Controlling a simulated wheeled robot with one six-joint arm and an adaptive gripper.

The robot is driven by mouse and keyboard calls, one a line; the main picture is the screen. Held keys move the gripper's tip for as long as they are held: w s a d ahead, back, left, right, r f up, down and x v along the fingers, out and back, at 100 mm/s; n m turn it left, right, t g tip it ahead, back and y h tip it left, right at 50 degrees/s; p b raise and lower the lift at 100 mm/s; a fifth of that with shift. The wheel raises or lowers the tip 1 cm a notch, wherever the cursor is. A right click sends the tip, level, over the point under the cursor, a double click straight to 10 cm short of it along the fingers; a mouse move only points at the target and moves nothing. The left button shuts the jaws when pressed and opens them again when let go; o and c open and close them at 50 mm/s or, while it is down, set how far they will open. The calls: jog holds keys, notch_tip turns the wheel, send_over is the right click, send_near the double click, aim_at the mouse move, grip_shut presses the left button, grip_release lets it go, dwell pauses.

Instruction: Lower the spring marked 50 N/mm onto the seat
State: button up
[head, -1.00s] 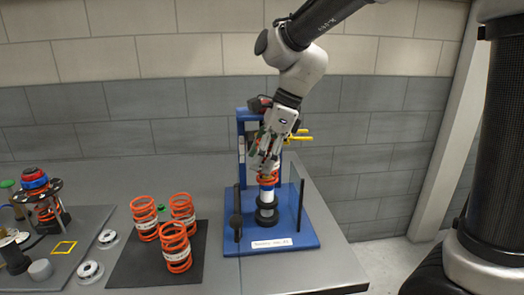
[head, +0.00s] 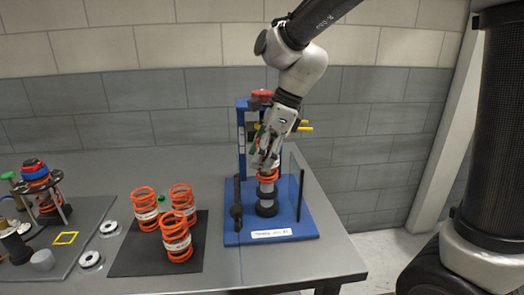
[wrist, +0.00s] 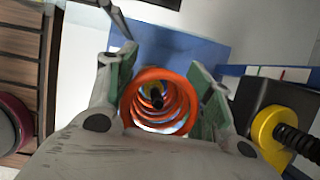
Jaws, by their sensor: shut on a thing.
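My gripper (head: 265,158) is shut on an orange coil spring (head: 267,188) with a pale band, above the blue fixture (head: 290,222). The spring is upright around the damper, its lower coils just above the black seat (head: 266,209). Any contact with the seat is too small to tell. In the wrist view, the green-padded fingers of my gripper (wrist: 163,78) flank the spring (wrist: 165,73), and a dark rod (wrist: 157,98) shows inside its coils. The marking on the held spring is not readable.
Several similar orange springs (head: 175,238) stand on a black mat (head: 130,260) to the left. A dark upright post (head: 236,205) stands left of the damper and a thin black one (head: 300,197) right. Further left is another assembly (head: 40,190).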

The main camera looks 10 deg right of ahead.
aim_at(259, 141)
jog(key=shift+f, duration=1.7)
jog(key=o, duration=1.4)
jog(key=shift+r, duration=4.35)
jog(key=s+a+r, duration=0.1)
jog(key=a, duration=0.2)
jog(key=s+a+r, duration=0.1)
jog(key=a, duration=0.2)
jog(key=s+a+r, duration=0.1)
jog(key=s+a, duration=0.1)
jog(key=a, duration=0.2)
jog(key=shift+a, duration=0.1)
